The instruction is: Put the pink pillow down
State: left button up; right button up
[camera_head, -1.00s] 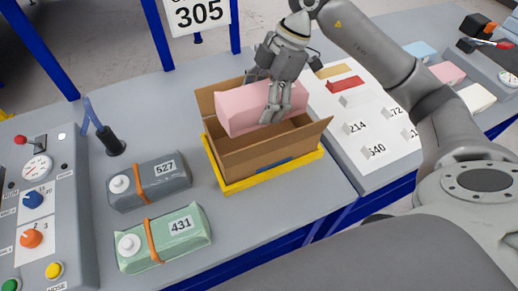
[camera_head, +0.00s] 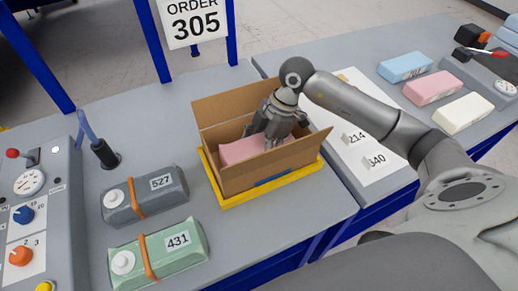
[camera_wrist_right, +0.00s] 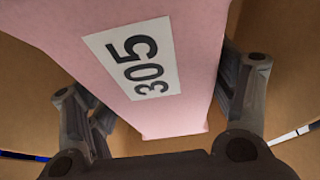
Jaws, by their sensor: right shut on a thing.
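The pink pillow (camera_head: 238,150) is a block down inside the open cardboard box (camera_head: 250,178). In the right wrist view the pillow (camera_wrist_right: 190,60) carries a white label reading 305, with brown cardboard around it. My right gripper (camera_head: 270,138) reaches into the box from above, its fingers on either side of the pillow and shut on it. The right gripper's fingers also show in the wrist view (camera_wrist_right: 165,105). Whether the pillow touches the box floor is hidden. My left gripper is not in view.
The box stands in a yellow tray (camera_head: 232,203). Left of it lie a grey pack marked 527 (camera_head: 160,200) and a green pack marked 431 (camera_head: 170,255). Blue (camera_head: 405,67), pink (camera_head: 433,88) and white (camera_head: 463,113) blocks lie at the right. A sign reads ORDER 305 (camera_head: 193,22).

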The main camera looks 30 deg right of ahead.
jog(key=shift+f, duration=0.25)
jog(key=shift+f, duration=0.1)
jog(key=o, duration=0.6)
jog(key=shift+c, duration=0.2)
jog(key=shift+d+r, duration=0.15)
jog(key=shift+r, duration=0.25)
jog(key=b+v, duration=0.2)
jog(key=v, duration=0.9)
jog(key=shift+d+r, duration=0.1)
jog(key=shift+r, duration=0.1)
